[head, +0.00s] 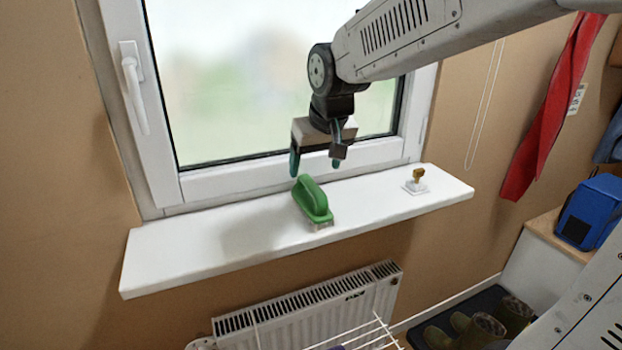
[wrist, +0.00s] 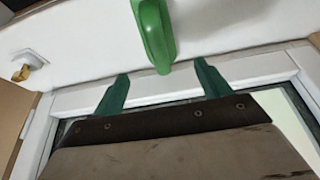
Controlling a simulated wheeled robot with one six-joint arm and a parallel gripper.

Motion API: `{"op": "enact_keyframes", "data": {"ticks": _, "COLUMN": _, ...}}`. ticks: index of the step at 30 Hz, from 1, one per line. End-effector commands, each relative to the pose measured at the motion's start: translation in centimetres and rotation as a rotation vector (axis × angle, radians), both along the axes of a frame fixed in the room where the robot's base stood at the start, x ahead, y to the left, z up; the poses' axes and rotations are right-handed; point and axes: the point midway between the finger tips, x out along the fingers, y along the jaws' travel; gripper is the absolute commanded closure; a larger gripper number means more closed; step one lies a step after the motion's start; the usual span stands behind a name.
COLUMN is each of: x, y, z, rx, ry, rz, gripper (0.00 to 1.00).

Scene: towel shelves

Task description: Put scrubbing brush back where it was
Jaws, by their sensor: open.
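The green scrubbing brush (head: 313,199) lies on the white windowsill (head: 190,250), near the middle of its length, with its pale bristles down at the front edge. My gripper (head: 318,167) is above and just behind the brush, pointing down, close to the window. It is open and empty. In the wrist view the two green fingers of my gripper (wrist: 162,85) stand apart, and the end of the green brush (wrist: 155,35) shows between and beyond them. I cannot see the fingers touching the brush.
A small brass-coloured fitting (head: 418,177) on a white base stands on the sill to the right. The window frame (head: 240,178) rises behind. A radiator (head: 310,305) and a white wire rack (head: 370,338) are below. The left part of the sill is clear.

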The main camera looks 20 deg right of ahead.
Motion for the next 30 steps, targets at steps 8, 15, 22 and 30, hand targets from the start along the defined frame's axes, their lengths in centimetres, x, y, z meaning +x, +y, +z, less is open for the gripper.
{"op": "enact_keyframes", "data": {"ticks": 8, "x": -1.0, "y": 0.0, "z": 2.5, "rx": 0.000, "ry": 0.000, "rz": 0.000, "gripper": 0.24}}
{"op": "enact_keyframes", "data": {"ticks": 15, "x": -5.3, "y": -0.4, "z": 2.6, "rx": -0.002, "ry": 0.036, "rz": -0.003, "gripper": 0.24}}
{"op": "enact_keyframes", "data": {"ticks": 22, "x": -17.7, "y": -1.3, "z": 0.7, "rx": -0.006, "ry": 0.161, "rz": -0.005, "gripper": 0.24}}
{"op": "enact_keyframes", "data": {"ticks": 30, "x": -26.4, "y": -1.6, "z": -2.3, "rx": -0.004, "ry": 0.264, "rz": -0.005, "gripper": 0.19}}
